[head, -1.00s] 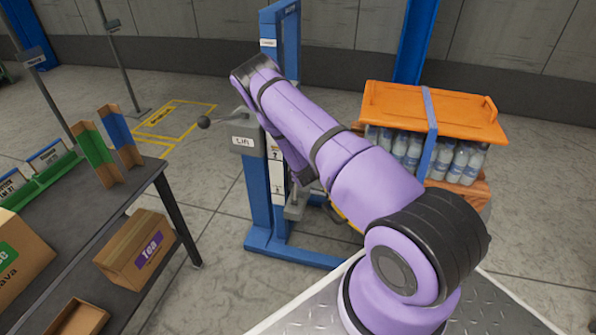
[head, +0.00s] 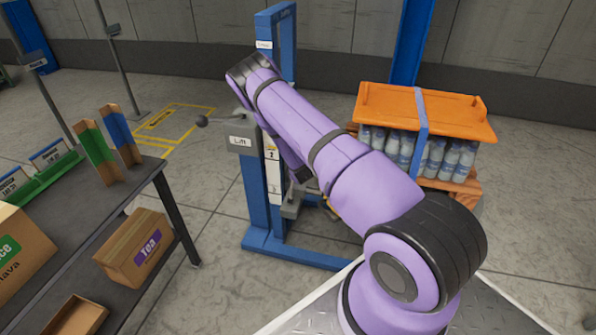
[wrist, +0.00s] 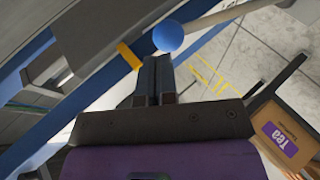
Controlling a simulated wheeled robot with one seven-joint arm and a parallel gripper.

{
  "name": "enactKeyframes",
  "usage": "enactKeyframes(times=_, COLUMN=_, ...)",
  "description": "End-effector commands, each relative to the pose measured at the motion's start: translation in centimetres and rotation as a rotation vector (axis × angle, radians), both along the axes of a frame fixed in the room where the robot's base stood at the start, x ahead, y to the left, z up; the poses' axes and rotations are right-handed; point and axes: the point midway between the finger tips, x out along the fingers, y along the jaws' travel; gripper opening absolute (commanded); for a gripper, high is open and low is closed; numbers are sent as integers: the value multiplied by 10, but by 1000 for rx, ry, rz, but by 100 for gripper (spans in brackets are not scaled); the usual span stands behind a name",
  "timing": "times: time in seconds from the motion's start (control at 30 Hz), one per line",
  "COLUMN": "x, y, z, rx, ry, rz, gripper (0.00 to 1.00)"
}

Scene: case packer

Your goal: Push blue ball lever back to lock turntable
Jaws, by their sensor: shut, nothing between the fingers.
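The blue ball (wrist: 168,36) shows in the wrist view, just beyond my fingertips. A pale rod runs from it toward the upper right. My gripper (wrist: 154,62) is shut and empty, with its tips close to the ball; I cannot tell whether they touch it. In the head view my purple arm hides the gripper and the blue ball. The turntable is mostly hidden there behind the arm; bottles (head: 437,158) under an orange cover (head: 425,108) stand at its place.
A blue lift post (head: 254,195) stands beside my arm, with a grey "Lift" box (head: 241,143) and a dark ball lever (head: 202,121). A dark table (head: 165,200) with a Tea carton (head: 135,250) is at left. A yellow piece (wrist: 130,56) lies left of my fingertips.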

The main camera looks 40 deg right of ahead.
Motion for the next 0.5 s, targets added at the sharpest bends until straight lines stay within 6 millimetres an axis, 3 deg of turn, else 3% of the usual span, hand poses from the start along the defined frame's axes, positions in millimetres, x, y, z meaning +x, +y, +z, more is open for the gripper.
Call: enactKeyframes(times=0.5, x=-48, y=29, z=45, rx=2, ry=1, rz=2, gripper=0)
